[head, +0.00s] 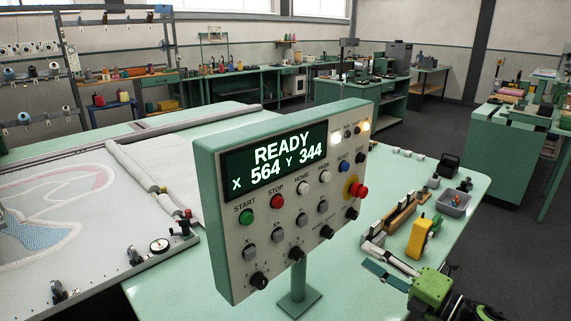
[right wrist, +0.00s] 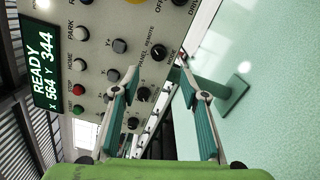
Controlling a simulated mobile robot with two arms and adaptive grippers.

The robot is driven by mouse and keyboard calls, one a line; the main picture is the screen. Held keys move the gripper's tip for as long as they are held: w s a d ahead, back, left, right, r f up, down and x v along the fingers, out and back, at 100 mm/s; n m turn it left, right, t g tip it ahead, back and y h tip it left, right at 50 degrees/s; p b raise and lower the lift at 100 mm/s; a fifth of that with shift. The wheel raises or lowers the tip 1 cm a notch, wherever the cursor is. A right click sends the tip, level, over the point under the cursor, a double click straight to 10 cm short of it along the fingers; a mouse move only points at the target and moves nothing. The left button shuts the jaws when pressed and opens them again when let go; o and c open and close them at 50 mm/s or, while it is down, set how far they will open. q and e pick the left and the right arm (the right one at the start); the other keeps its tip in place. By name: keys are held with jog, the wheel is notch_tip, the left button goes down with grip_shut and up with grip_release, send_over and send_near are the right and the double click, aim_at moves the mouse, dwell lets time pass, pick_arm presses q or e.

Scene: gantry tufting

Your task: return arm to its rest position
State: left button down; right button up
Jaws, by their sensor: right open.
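My right gripper (head: 370,256) is at the lower right of the head view, over the green table, to the right of the control panel (head: 222,262). Its two fingers are spread with nothing between them. In the right wrist view the open gripper (right wrist: 158,72) has the panel (right wrist: 97,58) ahead and to its left, with several knobs near the left finger. I cannot tell whether finger and panel touch. The panel's screen (head: 276,162) reads READY, X 564 Y 344. My left gripper is out of view.
The green table (head: 345,285) holds a yellow tool (head: 420,238), a wooden block rack (head: 403,213) and a grey bin (head: 454,203) beyond my right gripper. The panel's post (head: 298,287) stands on the table. A tufting frame with cloth (head: 95,235) lies to the left.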

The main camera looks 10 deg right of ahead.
jog(key=s+f+m+g+h, duration=0.1)
jog(key=s+f+m+h, duration=0.5)
jog(key=m, duration=0.4)
jog(key=s+f+m+g+h, duration=0.2)
jog(key=s+f+m+h, duration=0.25)
jog(key=f+m, duration=0.45)
jog(key=s+a+f+m+g, duration=0.3)
jog(key=s+m+g, duration=0.1)
jog(key=s, duration=0.6)
jog(key=s+a+f+m+g, duration=0.3)
jog(key=s+g, duration=0.1)
jog(key=s, duration=0.7)
jog(key=s+f+g, duration=0.2)
jog(key=s+f, duration=0.1)
jog(key=f, duration=2.5)
jog(key=s+d+f, duration=0.2)
jog(key=s+f, duration=1.2)
jog(key=s, duration=0.2)
jog(key=shift+s+d+f+g, duration=0.3)
jog(key=shift+f+g, duration=0.05)
jog(key=shift+g, duration=0.05)
